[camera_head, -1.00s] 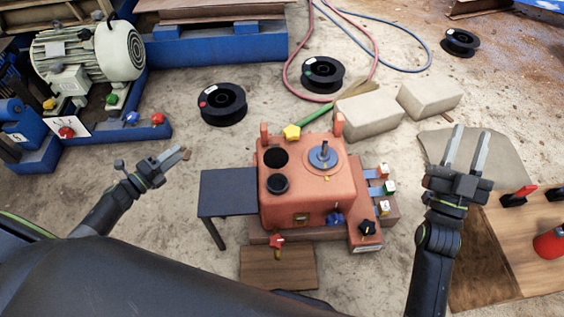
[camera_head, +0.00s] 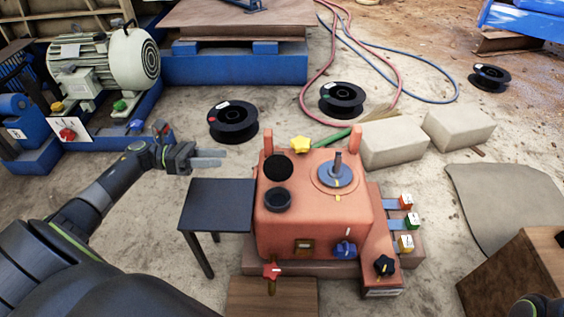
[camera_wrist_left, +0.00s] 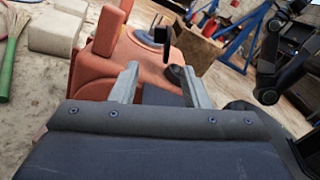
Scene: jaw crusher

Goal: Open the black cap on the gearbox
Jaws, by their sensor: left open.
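The orange-red gearbox (camera_head: 315,215) stands in the middle of the head view. On its top left are a dark round disc or opening (camera_head: 278,167) and, just nearer, a black round cap-like part (camera_head: 277,199). I cannot tell for sure whether the cap is open. My left gripper (camera_head: 222,158) is open and empty, left of these parts and apart from them, pointing right. In the left wrist view its two fingers (camera_wrist_left: 160,85) are spread with the gearbox (camera_wrist_left: 135,60) beyond. My right gripper does not show; only a dark part of that arm is at the bottom right.
A small black table (camera_head: 218,205) stands against the gearbox's left side. Black spools (camera_head: 232,121) and pale blocks (camera_head: 393,141) lie behind.

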